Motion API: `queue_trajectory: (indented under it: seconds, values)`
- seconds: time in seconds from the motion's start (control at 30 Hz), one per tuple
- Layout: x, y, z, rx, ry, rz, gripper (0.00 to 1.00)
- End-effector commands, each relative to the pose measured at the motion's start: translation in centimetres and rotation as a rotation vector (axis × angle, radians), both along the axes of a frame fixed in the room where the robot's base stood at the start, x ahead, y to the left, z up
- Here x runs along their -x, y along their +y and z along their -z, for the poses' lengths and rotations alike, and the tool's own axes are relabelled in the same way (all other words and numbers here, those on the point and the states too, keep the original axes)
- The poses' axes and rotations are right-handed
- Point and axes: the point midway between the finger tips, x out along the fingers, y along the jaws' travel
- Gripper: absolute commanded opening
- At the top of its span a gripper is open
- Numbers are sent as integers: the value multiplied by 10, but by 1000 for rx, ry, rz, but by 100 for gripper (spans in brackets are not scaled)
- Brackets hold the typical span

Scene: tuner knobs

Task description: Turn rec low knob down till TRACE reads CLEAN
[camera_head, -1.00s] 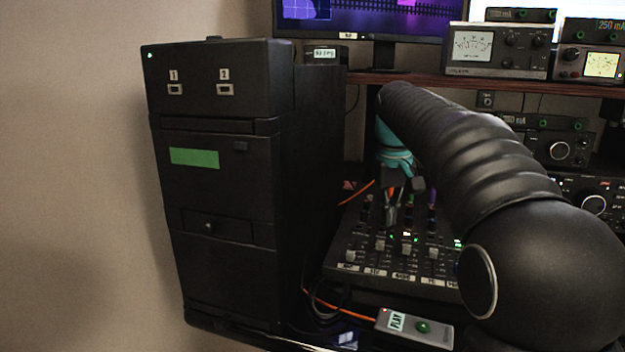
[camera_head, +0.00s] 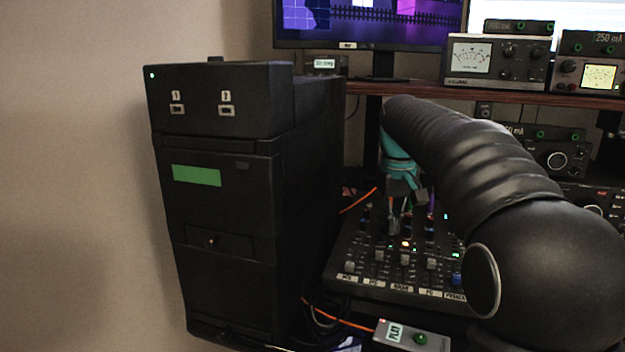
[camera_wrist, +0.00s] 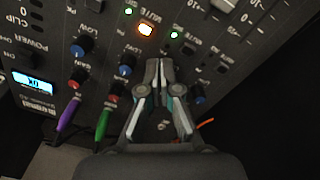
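The mixer panel (camera_head: 345,262) lies below my gripper (camera_head: 396,222), with rows of knobs and faders. In the wrist view my gripper (camera_wrist: 158,68) has its fingertips close together, low over the panel. Two blue-capped knobs labelled LOW (camera_wrist: 85,45) (camera_wrist: 130,53) stand left of the fingertips. The spot under the fingertips is hidden, so I cannot tell whether a knob is between them. Another blue knob (camera_wrist: 198,99) shows right of the fingers. A small lit screen (camera_wrist: 33,83) on the mixer shows upside-down text, seemingly OK. I cannot make out a TRACE reading.
A tall black cabinet (camera_head: 215,215) stands left of the mixer. A grey PLAY button box (camera_head: 411,335) lies in front. Purple (camera_wrist: 68,112) and green (camera_wrist: 102,122) plugs stand near the fingers. Meters (camera_head: 497,60) sit on the shelf (camera_head: 420,87). My arm hides the mixer's right side.

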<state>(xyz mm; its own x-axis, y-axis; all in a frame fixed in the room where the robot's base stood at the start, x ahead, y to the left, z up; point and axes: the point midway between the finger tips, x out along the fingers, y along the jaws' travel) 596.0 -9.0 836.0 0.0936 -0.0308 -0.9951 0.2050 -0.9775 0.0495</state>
Motion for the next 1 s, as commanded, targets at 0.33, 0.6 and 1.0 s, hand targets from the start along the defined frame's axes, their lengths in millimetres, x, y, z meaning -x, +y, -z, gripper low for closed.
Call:
queue_trajectory:
  seconds: [0.33,0.6,1.0]
  values:
    - [4,-3,0,1,-2,0,0]
    - [6,-4,-11,0,-4,-1,0]
    - [10,-3,-50,1,-2,-1,0]
